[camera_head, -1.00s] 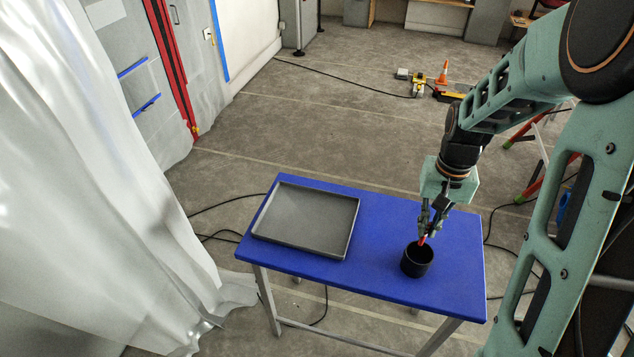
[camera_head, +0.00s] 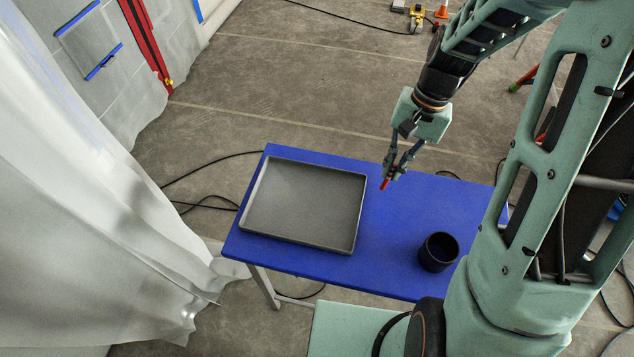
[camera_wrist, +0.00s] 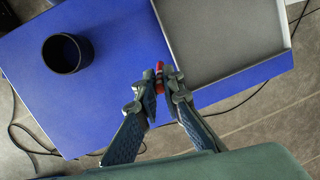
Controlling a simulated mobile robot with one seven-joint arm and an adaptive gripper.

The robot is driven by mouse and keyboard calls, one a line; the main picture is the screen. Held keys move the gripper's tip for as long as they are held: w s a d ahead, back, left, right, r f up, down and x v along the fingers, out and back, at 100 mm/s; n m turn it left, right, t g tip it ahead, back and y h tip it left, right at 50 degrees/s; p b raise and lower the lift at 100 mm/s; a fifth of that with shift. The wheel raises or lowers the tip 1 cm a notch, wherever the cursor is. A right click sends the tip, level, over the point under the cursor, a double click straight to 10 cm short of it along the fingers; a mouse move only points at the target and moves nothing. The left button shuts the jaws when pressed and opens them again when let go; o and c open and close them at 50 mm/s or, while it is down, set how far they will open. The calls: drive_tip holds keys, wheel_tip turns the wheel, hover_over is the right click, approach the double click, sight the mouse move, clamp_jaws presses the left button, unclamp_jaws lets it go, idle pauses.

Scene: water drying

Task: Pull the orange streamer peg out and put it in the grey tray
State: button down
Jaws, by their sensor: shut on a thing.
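My gripper (camera_head: 389,174) is shut on a small red-orange peg (camera_head: 385,184), held above the blue table between the black cup and the grey tray. In the wrist view the peg (camera_wrist: 159,68) sits between the fingertips of my gripper (camera_wrist: 160,82); the fingers hide part of it. The grey tray (camera_head: 262,191) lies flat and empty on the left of the table, and its corner shows at the upper right of the wrist view (camera_wrist: 184,65). The black cup (camera_head: 438,262) stands upright near the table's right front, apart from my gripper. It appears dark and empty inside.
The blue table (camera_head: 390,230) has clear room between tray and cup. A white sheet (camera_head: 90,200) hangs at the left, close to the table. Black cables (camera_head: 205,170) lie on the floor behind it.

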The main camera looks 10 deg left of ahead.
drive_tip(key=s+a+f+m+g+y+b, duration=0.1)
drive_tip(key=s+a+f+m+y+b, duration=0.35)
drive_tip(key=a+f+b, duration=0.3)
drive_tip(key=m+t+y+b, duration=0.45)
drive_tip(key=y+b, duration=0.35)
drive_tip(key=b, duration=0.4)
hover_over(318, 206)
drive_tip(key=shift+g, duration=0.45)
wheel_tip(318, 206, down, 8)
drive_tip(key=b, duration=0.7)
drive_tip(key=shift+f, duration=0.2)
drive_tip(key=c, duration=2)
unclamp_jaws()
drive_tip(key=v, duration=1.2)
drive_tip(key=shift+a+r, duration=0.1)
drive_tip(key=shift+r, duration=0.1)
